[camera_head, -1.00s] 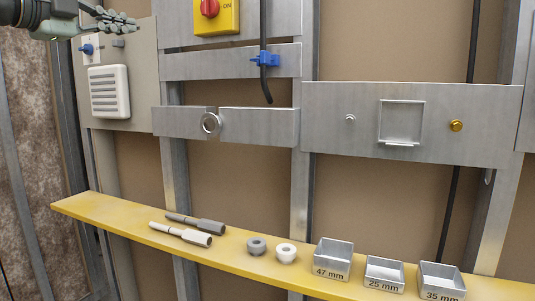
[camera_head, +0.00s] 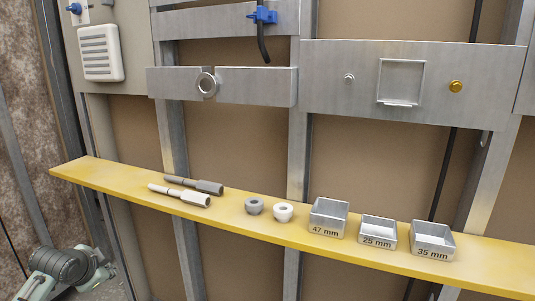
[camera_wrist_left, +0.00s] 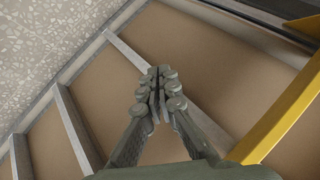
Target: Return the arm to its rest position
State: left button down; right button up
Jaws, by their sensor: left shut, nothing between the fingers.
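My left arm (camera_head: 62,268) shows at the lower left corner of the head view, below the left end of the yellow shelf (camera_head: 120,181) and apart from it. Its fingers are hard to make out there. In the left wrist view my left gripper (camera_wrist_left: 157,76) has its two fingers together at the tips, with nothing between them. Behind it are brown wall panels and grey metal studs. The shelf's edge (camera_wrist_left: 275,122) is at the right of that view. My right gripper is not in view.
The shelf carries two handled tools (camera_head: 180,195), a grey ring (camera_head: 254,206), a white ring (camera_head: 283,212) and bins marked 47 mm (camera_head: 328,219), 25 mm (camera_head: 378,232) and 35 mm (camera_head: 432,240). A white vent (camera_head: 101,53) is at upper left. Speckled floor shows in the wrist view.

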pick_arm(q)
jog(key=s+a+f+n+g+y, duration=0.2)
jog(key=s+f, duration=0.8)
jog(key=s, duration=0.4)
jog(key=s+a+f+n+g+y, duration=0.1)
jog(key=s+a+f+n+g, duration=0.1)
jog(key=s+f, duration=0.95)
jog(key=s+d+f+n+h, duration=0.1)
jog(key=s+d+f, duration=0.1)
jog(key=d, duration=0.6)
jog(key=s+d+f+n+g+h, duration=0.1)
jog(key=s+d+f+n+h, duration=0.1)
jog(key=d, duration=0.6)
jog(key=shift+s, duration=0.25)
jog(key=shift+d+f, duration=0.1)
